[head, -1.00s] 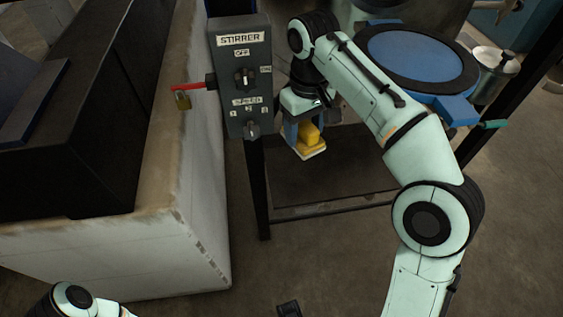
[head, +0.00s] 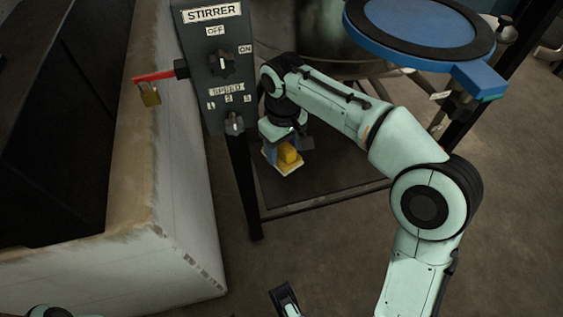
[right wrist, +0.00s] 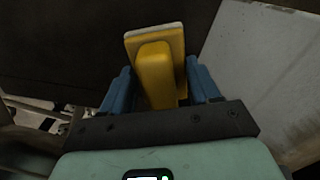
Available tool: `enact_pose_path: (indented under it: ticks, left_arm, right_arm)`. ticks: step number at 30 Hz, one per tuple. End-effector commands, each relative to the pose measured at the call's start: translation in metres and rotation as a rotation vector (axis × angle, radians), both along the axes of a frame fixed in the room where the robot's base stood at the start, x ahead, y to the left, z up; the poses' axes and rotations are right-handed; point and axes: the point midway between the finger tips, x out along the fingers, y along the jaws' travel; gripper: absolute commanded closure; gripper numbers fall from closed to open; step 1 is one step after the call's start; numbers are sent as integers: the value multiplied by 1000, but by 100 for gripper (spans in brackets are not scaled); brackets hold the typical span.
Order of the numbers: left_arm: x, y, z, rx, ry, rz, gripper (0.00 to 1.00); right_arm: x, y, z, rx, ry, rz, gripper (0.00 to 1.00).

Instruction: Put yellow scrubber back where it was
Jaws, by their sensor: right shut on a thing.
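The yellow scrubber (head: 289,154), with a pale pad on its far face, is held between the blue fingers of my right gripper (head: 284,157). In the right wrist view the fingers of the right gripper (right wrist: 157,83) close on both sides of the yellow scrubber (right wrist: 154,62). In the head view it appears in front of the dark lower shelf (head: 335,182) of the stand; I cannot tell its height above it. A dark tip at the bottom edge looks like my left gripper (head: 285,300); its jaws are unclear.
A pale block (head: 175,240) stands at left. A blue round-rimmed part (head: 420,42) is at upper right. Floor is open at front.

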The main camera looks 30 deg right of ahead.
Motion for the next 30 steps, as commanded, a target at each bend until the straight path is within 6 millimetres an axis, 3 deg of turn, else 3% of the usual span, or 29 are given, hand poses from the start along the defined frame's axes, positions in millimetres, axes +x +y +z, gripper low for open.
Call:
enact_pose_path:
  ticks: [5, 13, 25, 26, 27, 28, 30]
  left_arm:
    - [6, 3, -5, 7, -15, 7, 0]
    - [24, 12, -20, 31, -65, 28, 0]
    - [26, 13, -20, 33, -70, 29, 0]
    - [27, 13, -20, 34, -72, 30, 0]
    - [27, 13, -20, 34, -71, 30, 0]
    - [27, 13, -20, 34, -71, 30, 0]
    - [27, 13, -20, 34, -71, 30, 0]
  right_arm:
    - [0, 0, -11, 0, 0, 0, 76]
    - [0, 0, -49, 0, 1, 0, 76]
    - [0, 0, -53, 0, 0, 0, 76]
    - [0, 0, -53, 0, 0, 0, 36]
    - [0, 0, -53, 0, -1, 0, 23]
    - [0, 0, -52, 0, -1, 0, 14]
    - [0, 0, -52, 0, -1, 0, 14]
